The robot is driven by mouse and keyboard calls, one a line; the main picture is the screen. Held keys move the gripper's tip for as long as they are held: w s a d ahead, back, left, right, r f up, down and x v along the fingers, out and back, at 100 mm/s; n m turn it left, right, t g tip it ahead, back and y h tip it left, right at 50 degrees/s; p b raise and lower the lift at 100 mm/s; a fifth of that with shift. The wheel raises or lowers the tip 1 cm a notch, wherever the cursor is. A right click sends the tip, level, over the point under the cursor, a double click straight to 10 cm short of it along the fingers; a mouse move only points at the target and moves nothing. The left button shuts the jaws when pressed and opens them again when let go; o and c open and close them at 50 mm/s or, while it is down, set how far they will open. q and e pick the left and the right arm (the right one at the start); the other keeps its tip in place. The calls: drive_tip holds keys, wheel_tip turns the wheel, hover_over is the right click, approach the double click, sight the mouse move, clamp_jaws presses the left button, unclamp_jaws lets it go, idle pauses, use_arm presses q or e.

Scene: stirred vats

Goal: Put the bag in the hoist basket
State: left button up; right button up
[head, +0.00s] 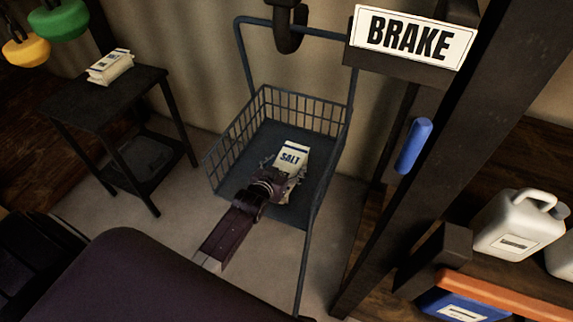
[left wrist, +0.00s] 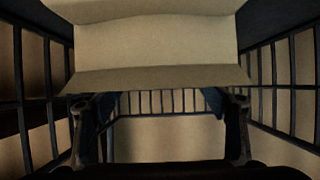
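The bag (head: 292,157) is white with a dark blue band and the word SALT. In the head view it is inside the hoist basket (head: 226,150), a dark wire basket with a solid dark floor and a blue-grey hanging frame. My left gripper (head: 284,174) reaches in over the near side, its fingers on either side of the bag. In the left wrist view the pale bag (left wrist: 155,45) fills the upper middle and hides the fingertips. I cannot tell whether the bag touches the basket floor. My right gripper is not in view.
A dark side table (head: 110,96) at the left bears another white packet (head: 110,66). A BRAKE sign (head: 415,38) and blue handle (head: 413,146) are right of the basket, by a dark post. A white jug (head: 515,225) stands at the right. A dark hook (head: 288,35) is above.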

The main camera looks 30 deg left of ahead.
use_arm(q)
drive_tip(key=shift+o, duration=0.6)
drive_tip(key=p+v, duration=0.1)
drive_tip(key=v, duration=1.1)
